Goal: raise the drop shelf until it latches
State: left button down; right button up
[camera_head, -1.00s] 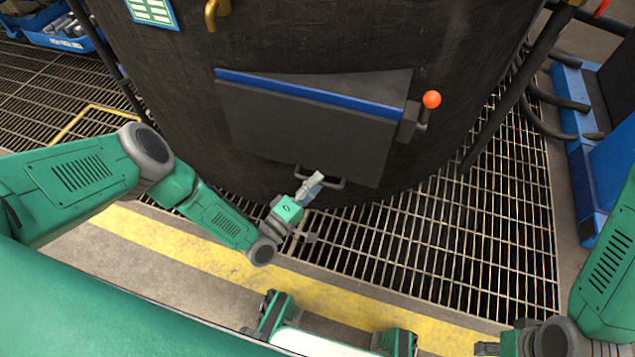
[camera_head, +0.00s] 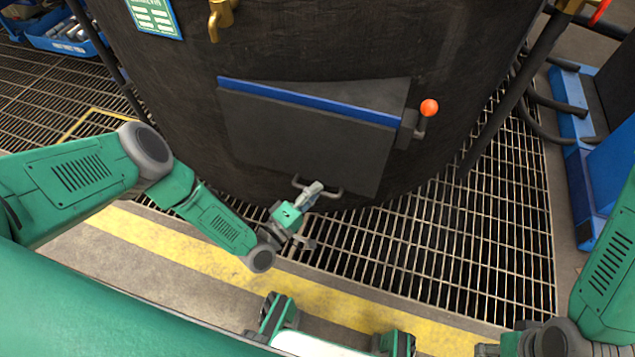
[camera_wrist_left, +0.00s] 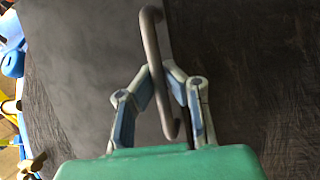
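The drop shelf (camera_head: 305,135) is a dark plate with a blue strip along its top edge. It hangs down against the black furnace wall, slanting a little in the picture. A grey bar handle (camera_head: 333,194) is at its lower edge and also shows in the left wrist view (camera_wrist_left: 153,40). My left gripper (camera_head: 314,188) is at the handle; in the wrist view its fingertips (camera_wrist_left: 161,72) close in on both sides of the bar. My right gripper (camera_head: 487,349) is partly visible at the bottom edge, and its fingers are unclear.
A lever with an orange ball (camera_head: 429,107) sits by the shelf's right side. A brass tap (camera_head: 221,17) is above it on the furnace. Grating (camera_head: 440,250) and a yellow floor stripe (camera_head: 190,240) lie below. Blue equipment (camera_head: 590,185) stands at the right.

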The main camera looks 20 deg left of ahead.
pick_arm(q)
jog(key=s+r+n+g+y+p, duration=0.3)
jog(key=s+r+g+p, duration=0.7)
jog(key=s+r+p, duration=0.9)
jog(key=w+r+n+g+p, duration=0.1)
jog(key=w+r+g+p, duration=0.2)
jog(key=r+p, duration=0.4)
jog(key=g+p, duration=0.1)
jog(key=p, duration=0.2)
jog(key=shift+w+a+r+y+p, duration=0.15)
jog(key=shift+a+r+y+p, duration=0.15)
jog(key=shift+p, duration=0.1)
jog(key=shift+w+d, duration=0.1)
jog(key=c, duration=1.6)
grip_release()
jog(key=shift+r, duration=0.1)
